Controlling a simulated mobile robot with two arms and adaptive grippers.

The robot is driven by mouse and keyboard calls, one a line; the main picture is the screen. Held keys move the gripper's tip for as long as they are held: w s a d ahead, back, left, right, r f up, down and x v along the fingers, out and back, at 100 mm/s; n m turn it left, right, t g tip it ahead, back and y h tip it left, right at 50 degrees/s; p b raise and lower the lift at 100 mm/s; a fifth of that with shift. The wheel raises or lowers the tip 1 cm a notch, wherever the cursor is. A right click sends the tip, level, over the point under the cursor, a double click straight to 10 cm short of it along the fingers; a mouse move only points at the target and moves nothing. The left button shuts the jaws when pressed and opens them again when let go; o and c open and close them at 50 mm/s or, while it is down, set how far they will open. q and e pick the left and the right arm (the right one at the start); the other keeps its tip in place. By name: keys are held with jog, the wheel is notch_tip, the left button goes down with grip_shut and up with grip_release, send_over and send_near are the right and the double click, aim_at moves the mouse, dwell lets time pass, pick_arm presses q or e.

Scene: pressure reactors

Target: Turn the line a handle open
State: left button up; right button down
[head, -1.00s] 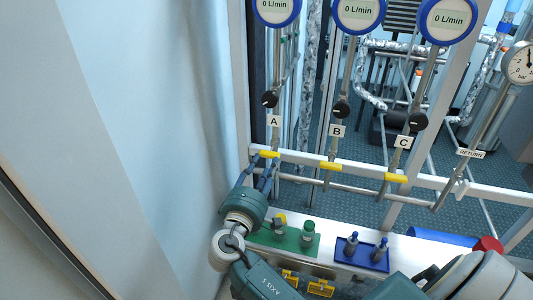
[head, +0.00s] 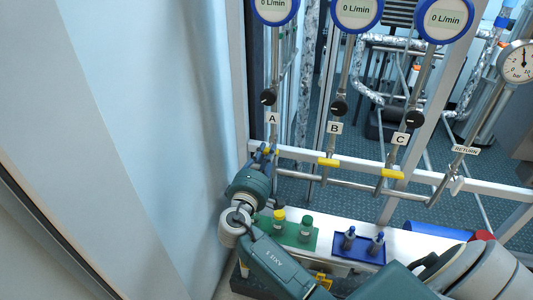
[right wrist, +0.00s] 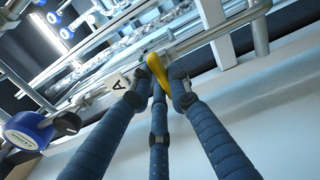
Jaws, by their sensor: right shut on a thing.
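The yellow line A handle (head: 271,151) sits on the pipe below label A (head: 272,118). B's handle (head: 328,162) and C's handle (head: 392,174) lie across their pipes to the right. My right gripper (head: 268,154) is at line A's handle and partly hides it. In the right wrist view, the blue-grey fingers of my right gripper (right wrist: 160,88) close around the yellow handle (right wrist: 157,70), which slants between the fingertips. Its exact angle to the pipe is hard to tell. My left gripper is not in view.
Three blue-rimmed flow meters hang above; B's meter (head: 357,13) reads 0 L/min. A pressure gauge (head: 518,62) is at right. A green tray (head: 292,235) and a blue tray (head: 358,247) stand on the bench below my arm. A pale wall is close on the left.

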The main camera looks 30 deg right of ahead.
jog(key=shift+n, duration=0.3)
jog(key=shift+r+n+p, duration=0.1)
jog(key=shift+n+p, duration=0.9)
jog(key=shift+n, duration=0.2)
jog(key=n+p, duration=0.4)
jog(key=n, duration=0.2)
jog(key=shift+w+a, duration=0.1)
jog(key=n+p, duration=0.3)
jog(key=n, duration=0.2)
jog(key=shift+n+p, duration=0.3)
jog(key=shift+p, duration=0.05)
jog(key=shift+f+n+p, duration=0.2)
jog(key=shift+n+p, duration=0.3)
jog(key=shift+n, duration=0.3)
jog(key=shift+f+n+p, duration=0.15)
jog(key=shift+n+p, duration=0.35)
jog(key=shift+n, duration=0.3)
jog(key=c, duration=1.6)
grip_release()
jog(key=shift+c, duration=0.2)
